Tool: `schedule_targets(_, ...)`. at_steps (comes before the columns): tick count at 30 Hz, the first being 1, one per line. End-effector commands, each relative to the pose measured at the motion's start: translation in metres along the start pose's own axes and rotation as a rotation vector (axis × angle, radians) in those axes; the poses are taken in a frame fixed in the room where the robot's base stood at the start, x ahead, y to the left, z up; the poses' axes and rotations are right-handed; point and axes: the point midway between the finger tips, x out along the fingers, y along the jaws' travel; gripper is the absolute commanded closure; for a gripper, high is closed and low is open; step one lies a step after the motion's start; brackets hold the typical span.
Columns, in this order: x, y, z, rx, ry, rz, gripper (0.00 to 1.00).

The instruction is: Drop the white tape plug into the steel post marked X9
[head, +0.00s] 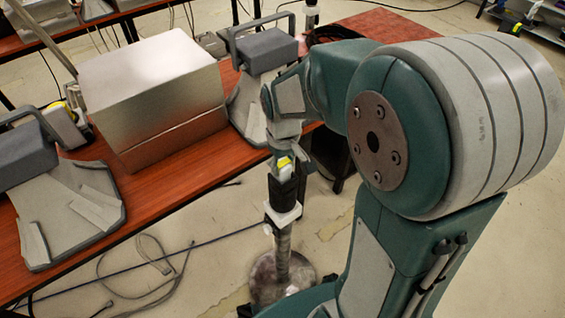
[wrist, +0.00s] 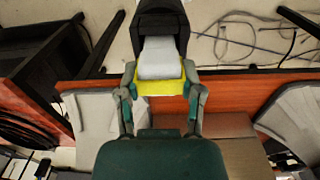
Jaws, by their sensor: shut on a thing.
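The white plug with a yellow band (wrist: 160,62) is between the two fingers of my gripper (wrist: 160,84), which is shut on it. In the head view, the plug (head: 284,163) shows below my gripper (head: 285,152), at the black top (head: 283,188) of a post. The post has a steel shaft (head: 283,238) and a round base on the floor. In the wrist view, the plug's white end overlaps the black top (wrist: 161,20). I cannot tell whether it is inside or just above it. No X9 mark is readable.
A wooden table (head: 160,185) stands left of the post, bearing a silver box (head: 150,90) and grey phone-like devices (head: 85,205). Another grey device (head: 265,50) is close behind my gripper. Cables (head: 150,265) lie on the floor left of the post.

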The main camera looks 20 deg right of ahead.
Motion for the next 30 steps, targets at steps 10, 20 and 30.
schedule_targets(10,-0.006,0.0,0.0,0.0,0.001,0.0,0.99)
schedule_targets(20,-0.014,0.0,0.0,0.0,0.001,0.0,0.99)
schedule_targets(30,-0.016,0.0,0.0,0.0,0.0,0.0,0.99)
